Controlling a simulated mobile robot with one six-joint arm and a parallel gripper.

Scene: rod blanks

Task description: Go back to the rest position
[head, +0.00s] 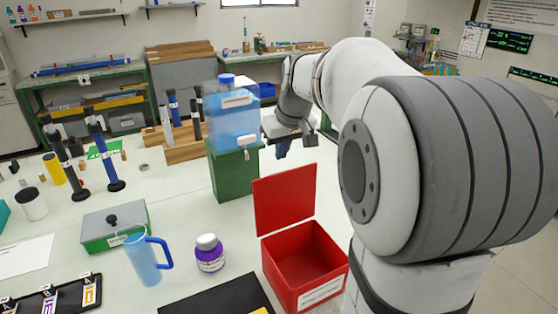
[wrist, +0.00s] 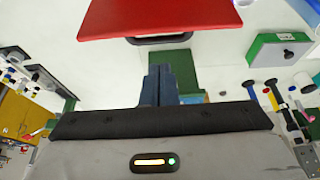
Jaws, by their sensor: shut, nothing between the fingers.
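My gripper (wrist: 159,85) shows in the wrist view with its two blue fingers pressed together and nothing between them. In the head view my gripper (head: 283,148) hangs at the end of my raised arm, to the right of a blue water container (head: 232,118) on a green stand (head: 235,172). The fingers are partly hidden there. In the wrist view the fingers point toward the green stand (wrist: 180,58) and the red lid (wrist: 160,15).
An open red box (head: 305,262) with its lid raised stands in front of my arm. A blue mug (head: 143,258), a purple-labelled bottle (head: 209,254) and a green-and-grey box (head: 115,226) stand on the white table. Black and blue upright posts (head: 105,155) stand at the left.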

